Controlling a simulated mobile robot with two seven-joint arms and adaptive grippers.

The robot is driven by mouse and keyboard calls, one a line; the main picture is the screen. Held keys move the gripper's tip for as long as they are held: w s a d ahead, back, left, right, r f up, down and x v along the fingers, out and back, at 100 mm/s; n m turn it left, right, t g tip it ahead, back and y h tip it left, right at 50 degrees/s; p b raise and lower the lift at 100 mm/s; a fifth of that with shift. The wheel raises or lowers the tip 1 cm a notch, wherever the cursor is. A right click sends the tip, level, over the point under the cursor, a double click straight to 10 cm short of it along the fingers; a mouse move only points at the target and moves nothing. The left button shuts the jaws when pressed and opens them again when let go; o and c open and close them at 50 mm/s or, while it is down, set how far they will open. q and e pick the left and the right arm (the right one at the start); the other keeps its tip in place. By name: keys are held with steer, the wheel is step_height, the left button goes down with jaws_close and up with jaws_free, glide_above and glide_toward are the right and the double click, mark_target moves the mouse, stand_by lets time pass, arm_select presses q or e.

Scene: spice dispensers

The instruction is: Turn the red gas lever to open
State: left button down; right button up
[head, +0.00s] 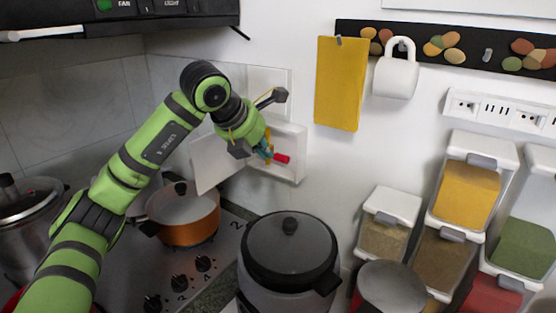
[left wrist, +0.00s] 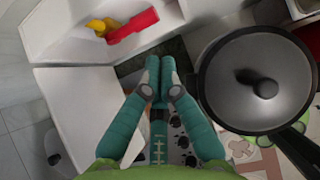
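The red gas lever (head: 283,158) shows in the white wall box, just right of my left gripper (head: 265,152). In the left wrist view the red lever (left wrist: 133,26) lies beside a yellow part (left wrist: 101,27) inside the open box (left wrist: 60,22). The fingers of my left gripper (left wrist: 160,72) are teal and brought together at the tips, with nothing seen between them. They are apart from the lever, which is up and left of the tips in that view. In the head view the gripper partly hides the box's inside. My right gripper is not in view.
The box's white door (head: 217,162) stands open to the left, close to my gripper. A grey lidded cooker (head: 290,252) stands below the box. An orange pot (head: 188,217) is on the stove. Spice dispensers (head: 467,195) and a hanging white mug (head: 396,75) are to the right.

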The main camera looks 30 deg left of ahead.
mark_target(286, 173)
arm_select(q)
steer(key=p+x, duration=0.3)
steer(key=x, duration=0.5)
steer(key=shift+w+d+f, duration=0.1)
steer(key=shift+f, duration=0.05)
steer(key=shift+w+d+f, duration=0.1)
steer(key=shift+w+f, duration=0.15)
steer(key=shift+f, duration=0.2)
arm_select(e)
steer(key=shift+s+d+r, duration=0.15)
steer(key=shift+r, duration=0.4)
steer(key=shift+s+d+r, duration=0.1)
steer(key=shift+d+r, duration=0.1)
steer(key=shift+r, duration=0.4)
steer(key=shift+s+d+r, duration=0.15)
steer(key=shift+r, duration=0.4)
arm_select(q)
steer(key=shift+r, duration=0.1)
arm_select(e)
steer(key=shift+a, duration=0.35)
